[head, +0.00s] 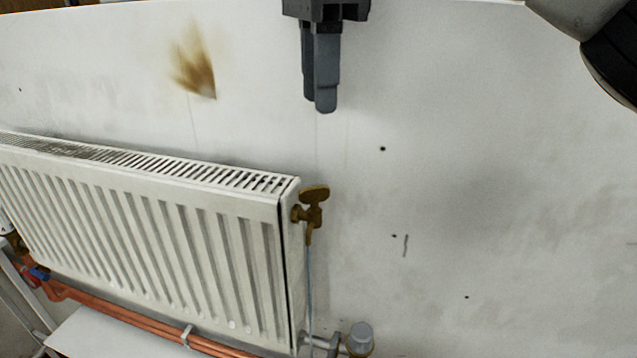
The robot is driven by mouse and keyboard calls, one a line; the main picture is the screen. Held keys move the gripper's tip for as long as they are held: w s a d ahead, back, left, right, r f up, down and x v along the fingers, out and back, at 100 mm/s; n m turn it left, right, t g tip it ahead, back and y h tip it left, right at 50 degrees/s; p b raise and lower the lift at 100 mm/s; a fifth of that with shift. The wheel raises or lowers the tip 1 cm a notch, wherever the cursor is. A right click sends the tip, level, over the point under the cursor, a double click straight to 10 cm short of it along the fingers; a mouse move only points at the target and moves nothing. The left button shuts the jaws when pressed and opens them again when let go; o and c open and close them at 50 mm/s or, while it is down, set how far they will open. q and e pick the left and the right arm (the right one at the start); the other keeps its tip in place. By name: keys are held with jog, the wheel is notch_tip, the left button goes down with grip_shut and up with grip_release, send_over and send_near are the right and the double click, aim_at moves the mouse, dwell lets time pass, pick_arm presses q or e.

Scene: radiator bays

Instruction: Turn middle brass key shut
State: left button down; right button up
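A brass key (314,194) with a flat, wide head stands on a small brass valve at the upper right end of the white radiator (282,245). It is the only brass key I can clearly make out. My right gripper (319,108) hangs in from the top of the head view, fingers pointing down, above the key in the picture and apart from it. Its fingers overlap from this side, so any gap between them is hidden. Nothing shows in its grasp. My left gripper is not in view.
Copper pipes (130,322) run below the radiator, with a red and blue fitting (35,273) at left. The stained white wall (480,200) is clear at right.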

aim_at(319, 187)
notch_tip(319, 187, down, 12)
jog(key=shift+r+b, duration=0.2)
jog(key=shift+b, duration=0.15)
grip_shut()
